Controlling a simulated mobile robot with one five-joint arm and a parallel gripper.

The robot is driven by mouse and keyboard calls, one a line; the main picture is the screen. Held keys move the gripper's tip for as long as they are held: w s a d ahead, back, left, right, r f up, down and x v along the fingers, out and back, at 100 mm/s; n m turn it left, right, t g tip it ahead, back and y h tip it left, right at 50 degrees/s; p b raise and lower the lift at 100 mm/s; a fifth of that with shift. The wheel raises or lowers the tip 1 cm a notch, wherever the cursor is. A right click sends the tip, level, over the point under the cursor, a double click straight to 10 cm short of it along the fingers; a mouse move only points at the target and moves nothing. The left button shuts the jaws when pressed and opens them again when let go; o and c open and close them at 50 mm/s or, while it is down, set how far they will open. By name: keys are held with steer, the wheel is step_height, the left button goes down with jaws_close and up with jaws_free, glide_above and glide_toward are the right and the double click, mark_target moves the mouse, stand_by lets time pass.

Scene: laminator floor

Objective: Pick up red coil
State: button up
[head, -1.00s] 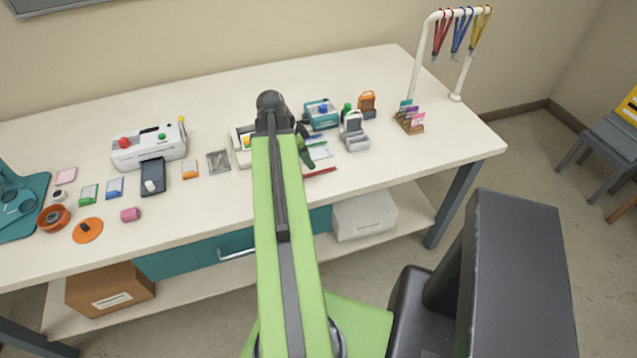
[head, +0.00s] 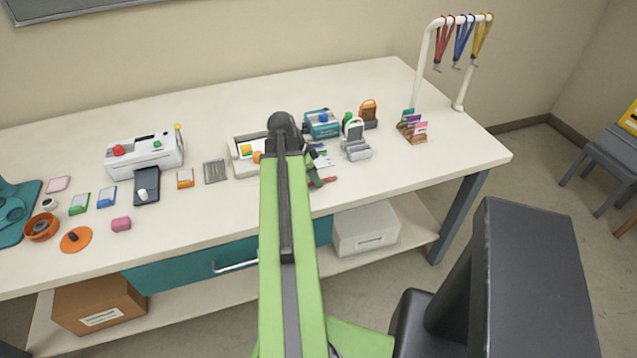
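A short red piece (head: 330,181), which looks like the end of the red coil, shows on the white table just right of my arm. The rest of it is hidden behind my gripper and arm. My gripper (head: 317,179) is dark and mostly hidden by my green arm. It is right at the red piece, low over the table. I cannot tell whether its fingers touch the piece or are open or shut.
A teal device (head: 322,124) and a grey stapler-like device (head: 356,143) stand behind and right. A card holder (head: 412,129) and a lanyard rack (head: 422,60) are farther right. The right front tabletop is clear.

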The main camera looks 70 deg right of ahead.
jaws_close()
steer(key=shift+r, duration=0.1)
